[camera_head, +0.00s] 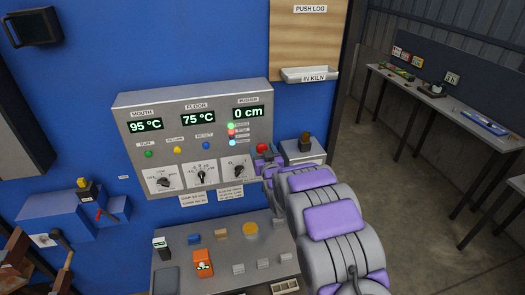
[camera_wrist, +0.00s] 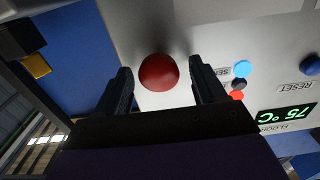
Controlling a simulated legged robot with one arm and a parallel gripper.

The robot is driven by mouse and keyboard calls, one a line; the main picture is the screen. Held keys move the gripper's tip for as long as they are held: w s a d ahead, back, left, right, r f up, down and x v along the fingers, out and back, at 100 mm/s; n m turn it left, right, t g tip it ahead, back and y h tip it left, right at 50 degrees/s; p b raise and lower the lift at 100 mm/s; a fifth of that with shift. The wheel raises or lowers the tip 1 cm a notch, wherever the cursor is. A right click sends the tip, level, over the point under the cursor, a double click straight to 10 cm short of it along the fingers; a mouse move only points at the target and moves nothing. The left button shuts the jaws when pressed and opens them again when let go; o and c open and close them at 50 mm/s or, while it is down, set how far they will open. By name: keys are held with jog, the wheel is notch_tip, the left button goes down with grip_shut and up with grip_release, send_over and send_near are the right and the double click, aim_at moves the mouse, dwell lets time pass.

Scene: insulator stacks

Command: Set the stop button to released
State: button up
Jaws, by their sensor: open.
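The stop button is a round red mushroom button (camera_head: 262,148) at the lower right of the grey control panel (camera_head: 180,105). In the wrist view the red button (camera_wrist: 158,73) shows whole between my two dark fingers, with a gap on each side. My gripper (camera_wrist: 161,78) is open, its fingertips to either side of the button near the panel face. In the head view my gripper (camera_head: 265,166) is just below the button, at the end of my grey and purple arm. I cannot tell whether the button is pressed in or out.
Indicator lights (camera_head: 231,131) and selector knobs (camera_head: 201,175) sit close left of the button. A small grey box with a dark knob (camera_head: 305,142) stands close right. Below is a shelf with an orange device (camera_head: 203,263) and small items. A workbench (camera_head: 440,100) stands far right.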

grip_shut()
dwell(0.6)
